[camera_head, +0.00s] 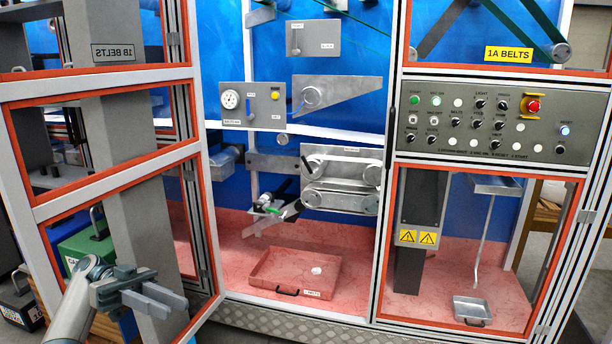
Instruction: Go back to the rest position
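My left gripper (174,308) is at the lower left, in front of the open door of the machine cabinet. Its two grey fingers point right and slightly down. They look a little apart, with nothing between them. My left arm comes up from the bottom left edge. My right gripper and arm are not in view.
The open cabinet door (108,195) with its orange-edged frame stands close behind my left gripper. A red tray (262,272) lies on the cabinet's red floor. A control panel (500,122) is at the right. Green and dark cases (88,250) stand behind the door.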

